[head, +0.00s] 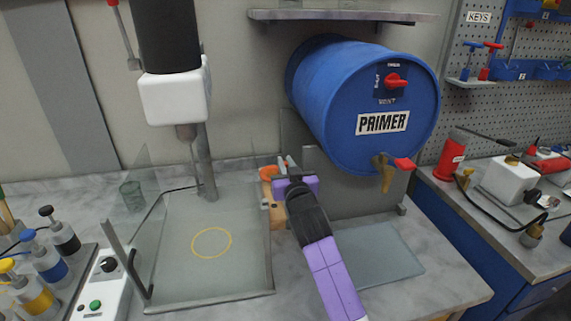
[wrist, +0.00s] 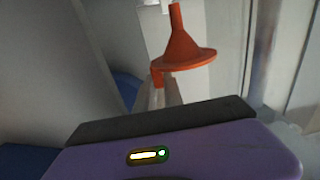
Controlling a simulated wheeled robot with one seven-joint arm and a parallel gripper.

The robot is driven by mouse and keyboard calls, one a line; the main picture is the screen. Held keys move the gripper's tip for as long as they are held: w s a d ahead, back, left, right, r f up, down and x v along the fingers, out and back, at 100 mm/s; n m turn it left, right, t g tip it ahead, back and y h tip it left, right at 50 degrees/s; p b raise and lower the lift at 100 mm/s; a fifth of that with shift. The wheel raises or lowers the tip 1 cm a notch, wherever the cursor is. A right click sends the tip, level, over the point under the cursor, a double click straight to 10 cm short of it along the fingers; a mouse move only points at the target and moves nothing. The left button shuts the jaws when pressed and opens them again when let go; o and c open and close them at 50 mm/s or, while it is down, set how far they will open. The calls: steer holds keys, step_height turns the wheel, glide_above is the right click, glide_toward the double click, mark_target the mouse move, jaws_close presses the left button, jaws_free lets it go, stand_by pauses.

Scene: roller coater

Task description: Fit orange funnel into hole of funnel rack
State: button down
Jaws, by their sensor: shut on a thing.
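An orange funnel (wrist: 184,45) shows in the wrist view, with its narrow spout toward the top of the picture and its wide rim toward my fingers. My gripper (wrist: 158,96) is shut on a small tab at the funnel's rim. In the head view, my gripper (head: 283,165) is near the right edge of the glass-sided station, with part of the funnel (head: 268,172) showing at its left. A tan piece (head: 276,216) stands just below it, partly hidden by my gripper; I cannot tell whether it is the funnel rack.
A blue primer drum (head: 345,85) with a tap (head: 384,172) is right of my gripper. A glass plate (head: 375,256) lies below the drum. Clear panels (head: 128,225) enclose the station at left, under a white mixer head (head: 178,95). Bottles (head: 50,262) stand far left.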

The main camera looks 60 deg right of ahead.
steer(key=shift+a, duration=0.1)
steer(key=shift+f+b, duration=2.1)
steer(key=shift+f, duration=0.35)
steer(key=shift+f+b, duration=1.1)
steer(key=shift+f, duration=0.05)
steer(key=shift+s+f, duration=0.1)
steer(key=shift+f, duration=0.1)
